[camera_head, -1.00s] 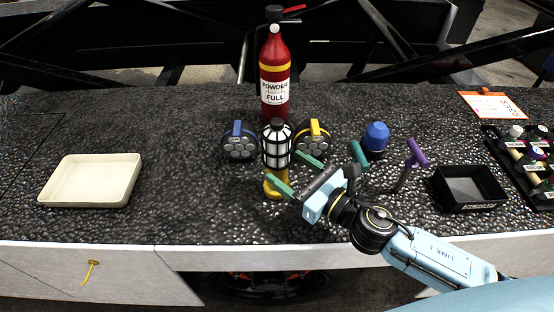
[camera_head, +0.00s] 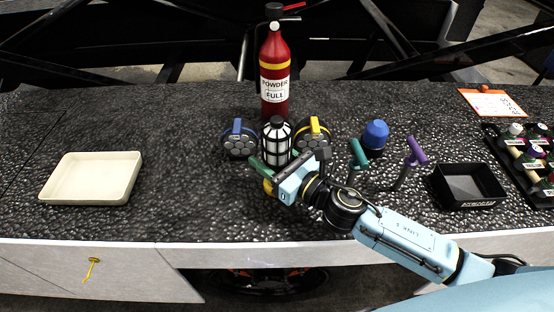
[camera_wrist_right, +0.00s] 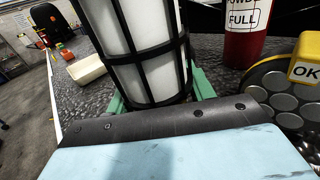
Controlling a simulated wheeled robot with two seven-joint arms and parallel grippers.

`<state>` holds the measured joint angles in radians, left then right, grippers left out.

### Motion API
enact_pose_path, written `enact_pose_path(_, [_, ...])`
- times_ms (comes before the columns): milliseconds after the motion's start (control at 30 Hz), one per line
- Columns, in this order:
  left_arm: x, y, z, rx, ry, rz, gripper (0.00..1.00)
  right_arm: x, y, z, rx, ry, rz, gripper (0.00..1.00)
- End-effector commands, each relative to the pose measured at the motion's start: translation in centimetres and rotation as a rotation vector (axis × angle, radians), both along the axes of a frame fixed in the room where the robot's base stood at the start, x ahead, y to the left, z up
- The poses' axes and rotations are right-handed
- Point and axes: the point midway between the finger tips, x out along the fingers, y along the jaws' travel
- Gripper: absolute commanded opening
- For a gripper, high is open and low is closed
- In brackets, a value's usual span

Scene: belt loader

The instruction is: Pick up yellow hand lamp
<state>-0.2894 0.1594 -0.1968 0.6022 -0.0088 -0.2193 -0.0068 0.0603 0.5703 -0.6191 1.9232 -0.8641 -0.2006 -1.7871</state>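A caged lamp (camera_head: 277,146) with white panels, black bars and a yellow base (camera_head: 268,187) stands upright near the middle of the table. It fills the upper left of the right wrist view (camera_wrist_right: 140,45). A round yellow hand lamp (camera_head: 314,134) with several grey discs on its face stands just right of and behind it; it shows at the right wrist view's right edge (camera_wrist_right: 275,78). My right gripper (camera_head: 281,160) is open, its green fingers on either side of the caged lamp. Whether they touch it is hidden. My left gripper is not in view.
A red fire extinguisher (camera_head: 274,75) stands behind the lamps, and a round blue lamp (camera_head: 238,138) to the left. Teal (camera_head: 358,158) and purple (camera_head: 416,153) handled tools, a blue-topped object (camera_head: 375,136) and a black bin (camera_head: 468,190) are at right. A cream tray (camera_head: 90,180) is at left.

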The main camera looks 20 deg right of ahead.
Motion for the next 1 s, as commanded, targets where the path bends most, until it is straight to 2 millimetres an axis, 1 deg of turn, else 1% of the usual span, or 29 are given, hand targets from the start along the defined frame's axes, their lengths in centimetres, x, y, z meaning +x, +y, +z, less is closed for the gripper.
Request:
enact_pose_path(33, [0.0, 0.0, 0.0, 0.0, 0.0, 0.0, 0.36, 0.0, 0.0, 0.0, 0.0, 0.0, 0.0, 0.46])
enact_pose_path(200, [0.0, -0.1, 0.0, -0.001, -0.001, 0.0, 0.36, 0.0, 0.0, 0.0, 0.0, 0.0, 0.0, 0.24])
enact_pose_path(267, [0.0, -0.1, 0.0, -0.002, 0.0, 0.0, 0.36, 0.0, 0.0, 0.0, 0.0, 0.0, 0.0, 0.16])
enact_pose_path(300, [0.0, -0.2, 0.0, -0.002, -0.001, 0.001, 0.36, 0.0, 0.0, 0.1, 0.0, -0.002, 0.0, 0.14])
enact_pose_path(467, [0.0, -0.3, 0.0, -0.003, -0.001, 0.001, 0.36, 0.0, 0.0, 0.1, 0.0, -0.002, 0.0, 0.14])
enact_pose_path(567, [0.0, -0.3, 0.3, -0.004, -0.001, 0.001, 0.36, 0.0, 0.0, 0.6, 0.0, -0.004, 0.001, 0.14])
enact_pose_path(667, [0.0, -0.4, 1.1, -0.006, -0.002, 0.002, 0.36, 0.0, 0.0, 2.0, -0.002, -0.005, 0.001, 0.14])
enact_pose_path(767, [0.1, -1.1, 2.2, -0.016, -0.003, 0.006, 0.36, 0.1, -0.1, 3.9, -0.002, -0.007, 0.001, 0.14])
enact_pose_path(900, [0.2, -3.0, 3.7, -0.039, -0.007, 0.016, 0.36, 0.0, 0.0, 6.8, -0.002, -0.007, 0.003, 0.14])
enact_pose_path(1000, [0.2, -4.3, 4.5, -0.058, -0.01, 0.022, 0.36, 0.0, 0.0, 8.4, -0.002, -0.005, 0.002, 0.14])
